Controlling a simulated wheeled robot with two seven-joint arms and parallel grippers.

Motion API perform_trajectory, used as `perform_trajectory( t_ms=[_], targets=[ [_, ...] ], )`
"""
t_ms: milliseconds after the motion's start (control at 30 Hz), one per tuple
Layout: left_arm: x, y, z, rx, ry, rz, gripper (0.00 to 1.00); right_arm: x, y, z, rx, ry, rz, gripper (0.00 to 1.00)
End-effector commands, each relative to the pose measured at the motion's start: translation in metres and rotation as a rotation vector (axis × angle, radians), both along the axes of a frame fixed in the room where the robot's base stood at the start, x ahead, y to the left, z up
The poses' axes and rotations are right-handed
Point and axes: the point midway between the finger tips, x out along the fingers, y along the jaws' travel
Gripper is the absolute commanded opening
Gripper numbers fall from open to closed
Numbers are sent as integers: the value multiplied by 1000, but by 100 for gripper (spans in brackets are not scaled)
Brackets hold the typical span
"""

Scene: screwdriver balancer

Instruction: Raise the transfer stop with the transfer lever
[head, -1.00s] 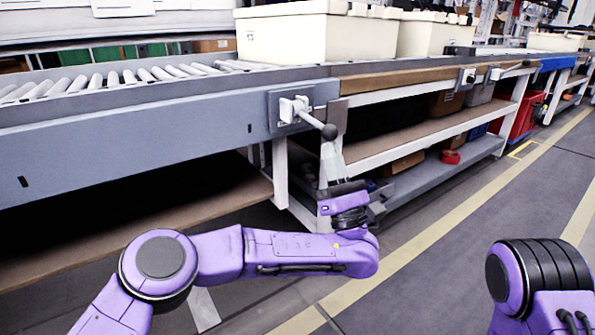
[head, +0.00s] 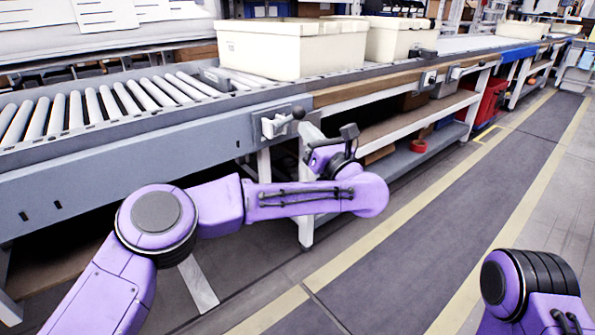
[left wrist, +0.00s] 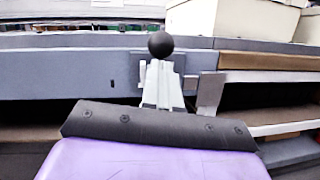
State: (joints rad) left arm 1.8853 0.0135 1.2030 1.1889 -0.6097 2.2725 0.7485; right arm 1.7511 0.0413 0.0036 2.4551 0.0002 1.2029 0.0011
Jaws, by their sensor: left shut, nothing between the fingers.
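The transfer lever (head: 274,127) is a pale bracket and handle with a black ball knob (head: 298,112), on the conveyor's grey side. Its handle points out and slightly up. In the left wrist view the ball knob (left wrist: 160,45) shows just beyond the fingertips. My left gripper (head: 309,130) is shut and empty, just below and right of the knob; whether it touches the lever I cannot tell. A grey block, seemingly the transfer stop (head: 216,78), stands above the rollers before the near tote. My right gripper is out of view.
A cream tote (head: 290,52) sits on the conveyor beyond the block, with another (head: 395,40) behind it. Rollers (head: 90,108) on the left are bare. Shelves (head: 400,130) lie under the line at right. The floor aisle (head: 440,200) is clear.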

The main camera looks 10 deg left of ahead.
Motion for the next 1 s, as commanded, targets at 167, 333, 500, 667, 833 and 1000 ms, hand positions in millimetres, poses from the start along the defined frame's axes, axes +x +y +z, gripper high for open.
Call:
perform_trajectory(
  t_ms=[167,333,500,667,833,1000],
  targets=[
    [1,2,10,3,-3,0,0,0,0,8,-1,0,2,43],
    [2,2,13,3,-4,-1,0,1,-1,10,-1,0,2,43],
    [3,2,14,3,-5,0,0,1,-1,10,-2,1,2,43],
    [3,3,14,3,-7,0,0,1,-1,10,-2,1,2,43],
    [3,2,13,4,-8,0,0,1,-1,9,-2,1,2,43],
    [-4,-9,-9,5,-7,-10,0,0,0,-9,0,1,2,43]
  ],
)
